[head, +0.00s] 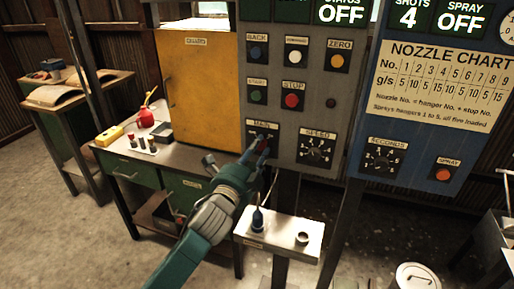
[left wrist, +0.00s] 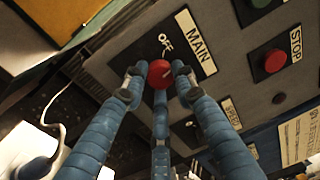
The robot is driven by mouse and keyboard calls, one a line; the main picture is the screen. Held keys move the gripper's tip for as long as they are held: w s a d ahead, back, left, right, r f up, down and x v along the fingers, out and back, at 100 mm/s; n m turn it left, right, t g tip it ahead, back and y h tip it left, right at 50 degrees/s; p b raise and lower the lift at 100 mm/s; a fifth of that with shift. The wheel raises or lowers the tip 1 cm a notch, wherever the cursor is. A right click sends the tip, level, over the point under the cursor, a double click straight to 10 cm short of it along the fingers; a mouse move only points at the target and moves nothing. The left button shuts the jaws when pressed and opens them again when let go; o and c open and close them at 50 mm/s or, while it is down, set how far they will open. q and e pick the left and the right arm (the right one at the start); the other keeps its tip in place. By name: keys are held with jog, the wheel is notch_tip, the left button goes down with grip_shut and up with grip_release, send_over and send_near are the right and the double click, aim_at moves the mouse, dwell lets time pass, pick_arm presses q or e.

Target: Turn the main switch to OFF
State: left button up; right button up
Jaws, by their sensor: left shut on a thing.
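The main switch is a round red knob (left wrist: 160,73) on the grey panel (head: 296,83), beside the MAIN label (left wrist: 196,42) and an OFF mark (left wrist: 165,41). The fingers of my left gripper (left wrist: 158,84) are closed around the knob in the left wrist view. In the head view my left gripper (head: 261,144) reaches up to the panel below the MAIN label and mostly hides the knob. A small pale line shows on the knob, but I cannot tell its exact setting. My right gripper is in neither view.
A red STOP button (head: 292,101) and a SPEED dial (head: 316,148) are close by on the panel. A small shelf (head: 278,236) stands below my left gripper. A yellow cabinet (head: 197,90) is to the left, a blue panel (head: 425,150) to the right.

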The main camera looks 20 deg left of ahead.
pick_arm(q)
jog(key=n+p, duration=0.1)
jog(key=n, duration=0.3)
jog(key=shift+n, duration=0.3)
jog(key=shift+n+y+p, duration=0.3)
jog(key=shift+n, duration=1.2)
jog(key=o, duration=1.2)
jog(key=shift+c, duration=0.2)
jog(key=shift+s, duration=0.15)
jog(key=s, duration=1.1)
jog(key=shift+s+a+f, duration=0.15)
jog(key=shift+s+f, duration=0.2)
jog(key=shift+f, duration=0.05)
